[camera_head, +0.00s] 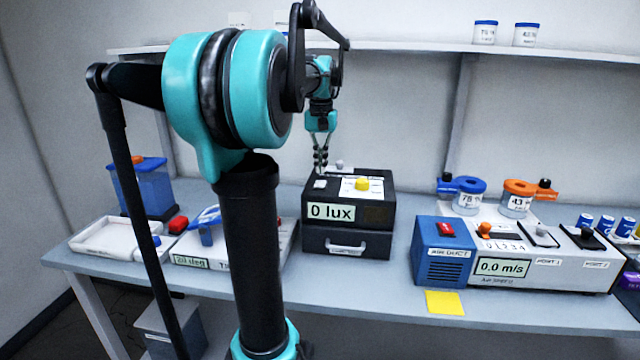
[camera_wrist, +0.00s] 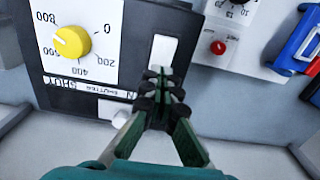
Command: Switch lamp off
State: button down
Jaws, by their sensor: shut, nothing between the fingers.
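A black box (camera_head: 377,215) with a "0 lux" display (camera_head: 331,212) stands mid-bench. A yellow knob (camera_head: 362,184) sits on a white scale on its top; the knob also shows in the wrist view (camera_wrist: 72,41), with marks from 0 to 800. A white switch (camera_head: 320,184) is left of the knob on the box top, and it shows in the wrist view (camera_wrist: 162,51). My gripper (camera_head: 321,165) is shut and empty, pointing down just above the switch. In the wrist view its fingertips (camera_wrist: 161,76) overlap the switch's near end; contact cannot be told.
A drawer (camera_head: 375,245) is under the box. Left are a thermal unit with a display (camera_head: 190,262), a white tray (camera_head: 90,236) and a blue container (camera_head: 150,185). Right are a blue air duct unit (camera_head: 440,265) and a yellow note (camera_head: 444,302). A shelf (camera_head: 420,46) runs above.

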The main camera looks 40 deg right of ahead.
aim_at(321, 181)
jog(key=shift+r, duration=2.1)
